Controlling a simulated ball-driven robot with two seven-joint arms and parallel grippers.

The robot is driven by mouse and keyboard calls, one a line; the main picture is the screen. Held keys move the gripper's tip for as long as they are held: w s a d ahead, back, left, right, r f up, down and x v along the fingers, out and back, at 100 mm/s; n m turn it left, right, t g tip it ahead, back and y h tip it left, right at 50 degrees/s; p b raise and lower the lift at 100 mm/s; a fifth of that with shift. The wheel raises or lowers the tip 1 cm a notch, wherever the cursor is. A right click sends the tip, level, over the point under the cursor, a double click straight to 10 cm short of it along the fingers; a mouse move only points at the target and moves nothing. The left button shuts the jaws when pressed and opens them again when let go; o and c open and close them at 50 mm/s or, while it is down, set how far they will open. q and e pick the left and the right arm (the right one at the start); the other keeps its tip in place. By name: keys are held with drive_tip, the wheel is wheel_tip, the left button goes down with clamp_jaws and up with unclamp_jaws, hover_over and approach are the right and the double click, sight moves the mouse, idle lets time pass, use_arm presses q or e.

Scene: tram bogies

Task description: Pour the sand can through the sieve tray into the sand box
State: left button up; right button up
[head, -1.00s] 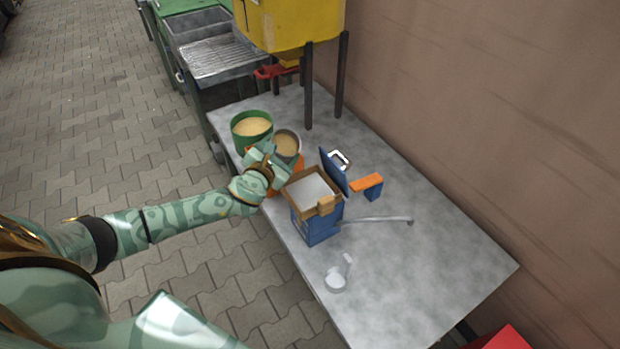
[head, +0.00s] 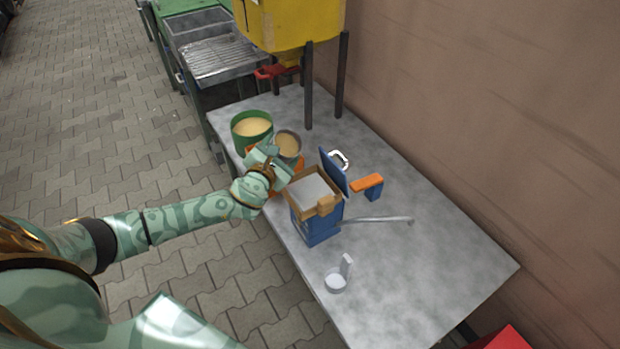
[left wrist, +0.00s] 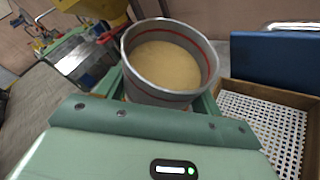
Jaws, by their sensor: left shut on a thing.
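The grey sand can (head: 288,145), filled with pale sand, is in my left gripper (head: 272,163), which is shut on it. In the left wrist view the can (left wrist: 166,94) looks roughly upright, with a red line inside its rim. The sieve tray (head: 334,187), a wooden frame with a white perforated mesh, sits on top of the blue sand box (head: 317,229), just right of my gripper. The tray's mesh also shows in the left wrist view (left wrist: 262,125), to the right of the can. My right gripper is out of view.
A green bucket of sand (head: 252,123) stands behind the can. A blue raised panel (head: 334,172), an orange-and-blue tool (head: 367,184), a metal rod (head: 380,219) and a white scoop (head: 336,284) are near the box. A yellow hopper (head: 290,22) stands behind.

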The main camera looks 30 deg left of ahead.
use_arm(q)
drive_tip(key=shift+d+r, duration=0.1)
drive_tip(key=shift+d, duration=0.1)
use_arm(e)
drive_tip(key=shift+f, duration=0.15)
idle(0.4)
use_arm(q)
drive_tip(key=shift+d+r+m+t+b, duration=0.15)
drive_tip(key=shift+r+m+t+b, duration=0.3)
drive_tip(key=shift+m+b, duration=0.4)
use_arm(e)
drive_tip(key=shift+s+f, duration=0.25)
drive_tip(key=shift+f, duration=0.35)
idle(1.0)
use_arm(q)
drive_tip(key=shift+f+m+t+y+b, duration=0.35)
drive_tip(key=shift+m+b, duration=0.4)
drive_tip(key=shift+b, duration=0.55)
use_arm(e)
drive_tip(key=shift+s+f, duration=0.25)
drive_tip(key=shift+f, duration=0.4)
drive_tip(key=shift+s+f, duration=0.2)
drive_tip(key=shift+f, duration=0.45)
